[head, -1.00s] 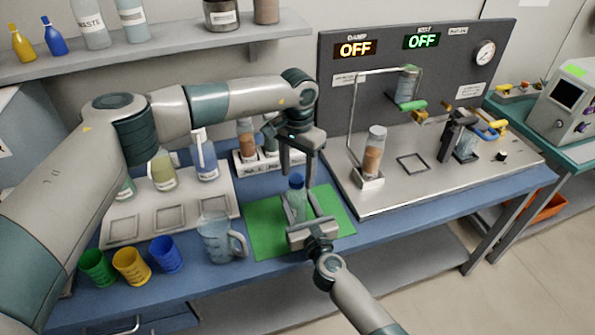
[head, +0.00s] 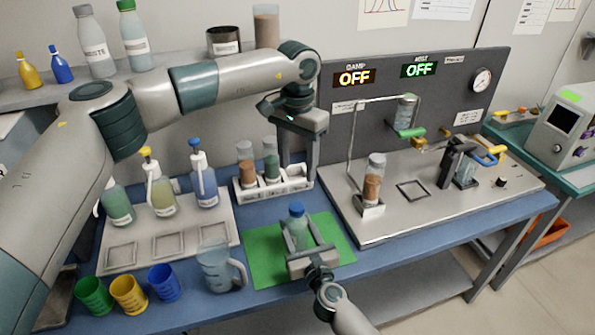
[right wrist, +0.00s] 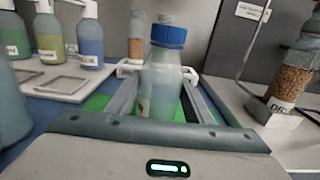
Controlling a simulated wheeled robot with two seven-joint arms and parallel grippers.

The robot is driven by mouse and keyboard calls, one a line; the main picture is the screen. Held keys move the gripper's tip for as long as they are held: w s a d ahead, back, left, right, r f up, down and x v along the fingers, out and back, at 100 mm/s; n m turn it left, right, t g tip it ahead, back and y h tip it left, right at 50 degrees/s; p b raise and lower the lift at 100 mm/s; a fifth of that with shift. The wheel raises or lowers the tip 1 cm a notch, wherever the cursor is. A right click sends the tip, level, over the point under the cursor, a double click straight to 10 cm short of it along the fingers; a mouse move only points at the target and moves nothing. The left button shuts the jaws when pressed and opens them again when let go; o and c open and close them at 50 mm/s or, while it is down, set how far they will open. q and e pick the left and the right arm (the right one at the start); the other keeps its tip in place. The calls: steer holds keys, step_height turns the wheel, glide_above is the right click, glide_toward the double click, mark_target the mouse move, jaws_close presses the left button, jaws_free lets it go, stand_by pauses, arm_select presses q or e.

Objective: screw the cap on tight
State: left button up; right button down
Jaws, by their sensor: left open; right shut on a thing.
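A clear bottle (head: 297,236) with pale green contents stands upright on the green mat (head: 262,262). Its blue cap (head: 296,209) sits on the bottle's mouth; how tight it is cannot be told. In the right wrist view the bottle (right wrist: 160,88) stands between my right fingers, with the blue cap (right wrist: 169,36) above them. My right gripper (head: 303,240) is shut on the bottle's body from the front. My left gripper (head: 299,165) is open and empty, raised above and behind the cap, apart from it, with its fingers pointing down.
A measuring jug (head: 214,266) stands left of the mat, beside green, yellow and blue cups (head: 163,283). Pump bottles (head: 203,182) stand on a white tray at the left. A rack with vials (head: 272,190) is behind the mat. A metal rig plate (head: 425,210) lies right.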

steer(key=c, duration=0.8)
jaws_free()
steer(key=shift+s, duration=0.15)
steer(key=shift+b+v, duration=0.8)
steer(key=shift+v, duration=7.8)
steer(key=shift+f, duration=0.1)
